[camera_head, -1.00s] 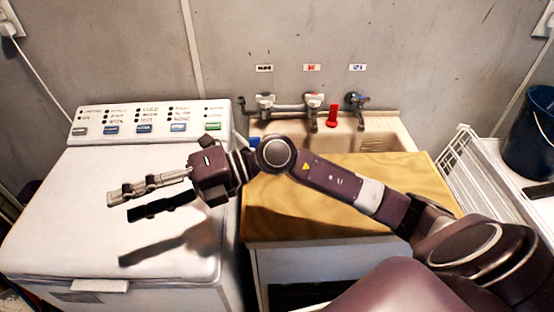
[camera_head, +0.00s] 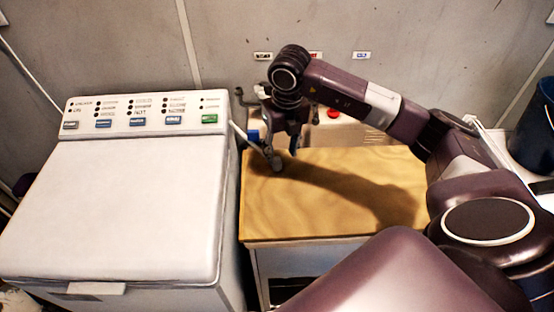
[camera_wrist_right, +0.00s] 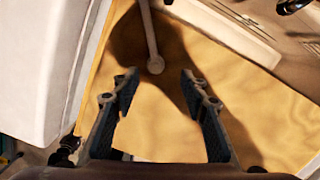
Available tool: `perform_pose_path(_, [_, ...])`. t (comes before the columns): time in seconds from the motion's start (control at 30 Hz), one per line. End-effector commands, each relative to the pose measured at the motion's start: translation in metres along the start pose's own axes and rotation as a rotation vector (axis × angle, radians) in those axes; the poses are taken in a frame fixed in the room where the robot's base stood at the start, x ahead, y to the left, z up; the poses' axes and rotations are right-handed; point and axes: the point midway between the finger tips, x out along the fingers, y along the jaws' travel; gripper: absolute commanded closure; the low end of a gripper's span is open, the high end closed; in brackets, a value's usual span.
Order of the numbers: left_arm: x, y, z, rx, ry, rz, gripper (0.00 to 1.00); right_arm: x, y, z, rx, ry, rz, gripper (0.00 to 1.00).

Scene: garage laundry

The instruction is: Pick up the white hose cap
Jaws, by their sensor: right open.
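My right gripper (camera_head: 284,150) points down over the wooden board (camera_head: 340,215). It is open, and its two fingers also show in the right wrist view (camera_wrist_right: 158,90). A thin pale rod (camera_head: 248,137) slants beside the washing machine. In the right wrist view, a pale rod with a small round end (camera_wrist_right: 155,65) lies ahead of the fingertips, between their lines and apart from them. I cannot tell whether this round end is the white hose cap. In the head view, the gripper partly hides this area. My left gripper is not in view.
The white washing machine (camera_head: 110,200) stands close on the left, higher than the board. The sink (camera_head: 350,133) and a red-handled tap (camera_head: 333,113) are behind the gripper. A dark blue bucket (camera_head: 535,135) stands at right. The board's front is clear.

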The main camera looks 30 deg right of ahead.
Motion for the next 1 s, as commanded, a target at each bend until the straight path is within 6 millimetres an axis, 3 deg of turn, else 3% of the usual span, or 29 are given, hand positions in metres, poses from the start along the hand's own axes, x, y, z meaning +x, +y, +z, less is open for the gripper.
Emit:
perform_pose_path(0.13, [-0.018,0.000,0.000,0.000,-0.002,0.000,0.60,0.018,0.007,0.006,0.000,0.006,0.002,0.59])
perform_pose_path(0.3, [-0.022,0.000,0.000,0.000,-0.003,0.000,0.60,0.041,0.007,0.007,0.001,0.001,0.003,0.59])
perform_pose_path(0.57, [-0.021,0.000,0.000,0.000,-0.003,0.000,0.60,0.045,0.007,0.007,0.000,-0.002,0.005,0.59])
perform_pose_path(0.93, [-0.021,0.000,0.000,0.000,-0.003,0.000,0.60,0.045,0.007,0.007,0.000,-0.002,0.005,0.98])
perform_pose_path(1.0, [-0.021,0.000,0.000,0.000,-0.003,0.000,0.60,0.045,0.007,0.007,0.000,-0.002,0.005,1.00])
